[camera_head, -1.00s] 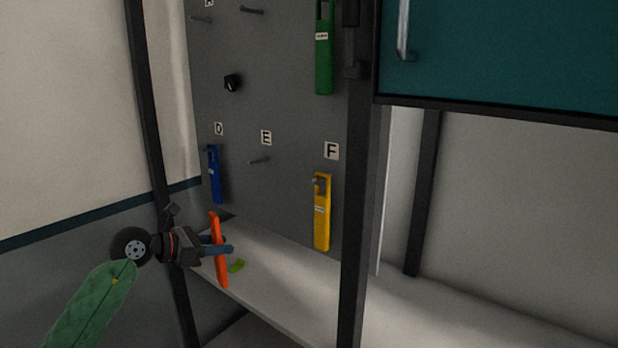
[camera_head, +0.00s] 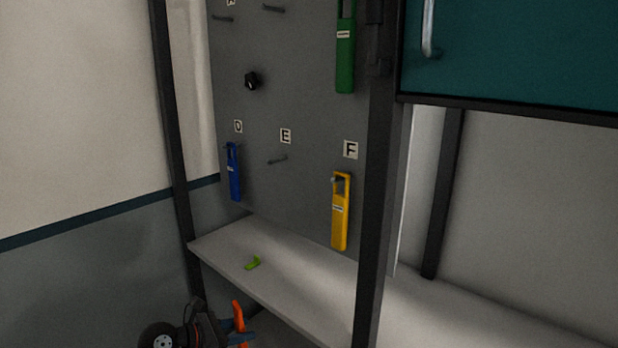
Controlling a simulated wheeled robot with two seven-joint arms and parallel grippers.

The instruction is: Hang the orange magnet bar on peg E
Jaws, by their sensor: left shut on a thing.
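The orange magnet bar (camera_head: 239,318) is upright at the bottom of the head view, below and in front of the shelf edge. Its lower end is hidden or out of frame. My left gripper (camera_head: 238,333) is shut on it. Peg E (camera_head: 278,160) sticks out bare from the grey board, under the E label (camera_head: 286,136). The peg is well above and to the right of the bar. My right gripper is not in view.
A blue bar (camera_head: 234,173) hangs at D, a yellow bar (camera_head: 340,212) at F, a green bar (camera_head: 345,50) above. A small green piece (camera_head: 253,263) lies on the white shelf (camera_head: 300,285). A dark post (camera_head: 375,200) stands right of the board.

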